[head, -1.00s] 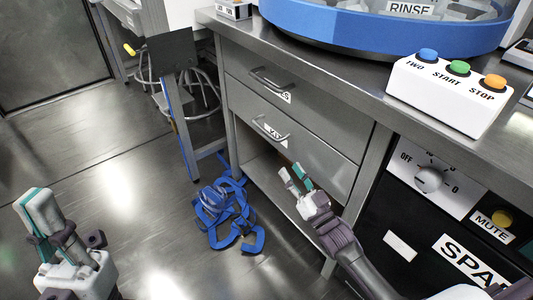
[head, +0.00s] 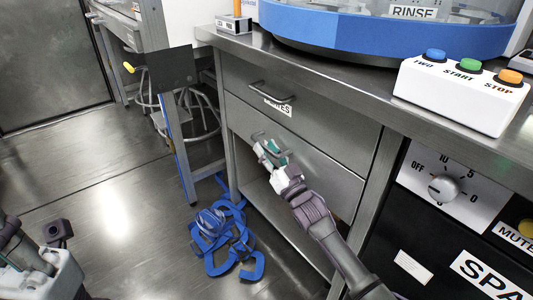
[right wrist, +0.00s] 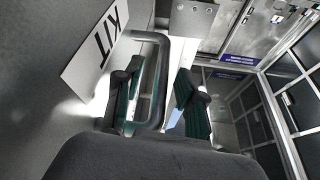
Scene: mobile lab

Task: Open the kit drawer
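The kit drawer (head: 328,182) is the lower grey steel drawer under the counter and looks closed. Its bar handle (head: 257,134) is partly hidden by my right gripper (head: 270,150) in the head view. In the right wrist view the KIT label (right wrist: 97,48) and the looped handle (right wrist: 162,75) are close. The open fingers of my right gripper (right wrist: 160,103) lie on either side of the handle's outer bar, with gaps visible. My left gripper (head: 35,255) is at the lower left of the head view, away from the drawer, its fingertips cut off or unclear.
Another closed drawer (head: 300,120) with its own handle (head: 270,90) is directly above. Blue straps or hoses (head: 225,235) lie on the floor left of the cabinet. An open shelf is below the drawers. A black panel with a dial (head: 443,188) stands at the right.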

